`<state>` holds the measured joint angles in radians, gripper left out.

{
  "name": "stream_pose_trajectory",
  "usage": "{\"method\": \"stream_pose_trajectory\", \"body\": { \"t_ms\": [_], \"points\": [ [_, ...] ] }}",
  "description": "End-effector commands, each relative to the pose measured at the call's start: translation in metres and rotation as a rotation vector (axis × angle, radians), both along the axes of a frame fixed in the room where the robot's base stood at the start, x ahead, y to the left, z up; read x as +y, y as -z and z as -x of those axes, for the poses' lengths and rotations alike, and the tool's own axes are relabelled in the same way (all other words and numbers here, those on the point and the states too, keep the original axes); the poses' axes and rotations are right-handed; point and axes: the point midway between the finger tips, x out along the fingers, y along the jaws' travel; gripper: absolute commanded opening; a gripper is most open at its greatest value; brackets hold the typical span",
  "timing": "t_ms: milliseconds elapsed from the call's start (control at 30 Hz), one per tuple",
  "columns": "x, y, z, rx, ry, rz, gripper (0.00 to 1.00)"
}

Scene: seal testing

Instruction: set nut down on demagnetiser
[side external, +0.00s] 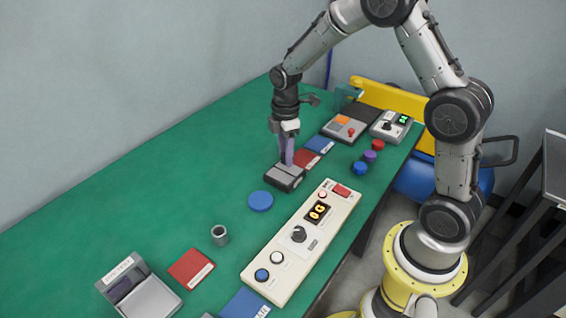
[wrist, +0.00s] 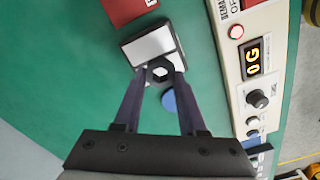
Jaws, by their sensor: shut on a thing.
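A dark hex nut (wrist: 160,73) with a pale hole sits between my fingertips in the wrist view. My gripper (wrist: 160,75) is shut on it; the side view also shows my gripper (side external: 287,162), pointing down. A small grey block with a light, divided top (wrist: 150,46), likely the demagnetiser, lies right at the fingertips. In the side view this block (side external: 279,182) is directly under my gripper. The nut is at the block's near edge in the wrist view. The nut cannot be made out in the side view, and I cannot tell whether it touches the block.
A long cream control panel (side external: 265,277) with a "0G" display stands beside the block. A blue disc (side external: 260,201), a grey cup (side external: 220,235) and a red card (side external: 191,268) lie nearer. Several coloured caps (side external: 370,156) and two instruments are farther back. The green mat's left side is clear.

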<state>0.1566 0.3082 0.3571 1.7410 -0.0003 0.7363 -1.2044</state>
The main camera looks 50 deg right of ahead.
Motion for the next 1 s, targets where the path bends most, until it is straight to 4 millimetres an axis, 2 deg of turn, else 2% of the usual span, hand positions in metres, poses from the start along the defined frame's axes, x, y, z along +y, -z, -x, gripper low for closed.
{"method": "stream_pose_trajectory", "body": {
  "t_ms": [167, 433, 833, 867, 1000],
  "points": [
    [-0.001, 0.008, -0.007, -0.001, 0.000, 0.000, 0.00],
    [-0.001, 0.040, -0.009, 0.000, 0.000, 0.000, 0.00],
    [-0.001, 0.045, -0.009, -0.001, 0.000, 0.000, 0.00],
    [-0.001, 0.045, -0.009, -0.001, 0.000, 0.000, 0.46],
    [-0.001, 0.044, -0.009, -0.001, 0.000, 0.000, 0.70]
  ]
}}
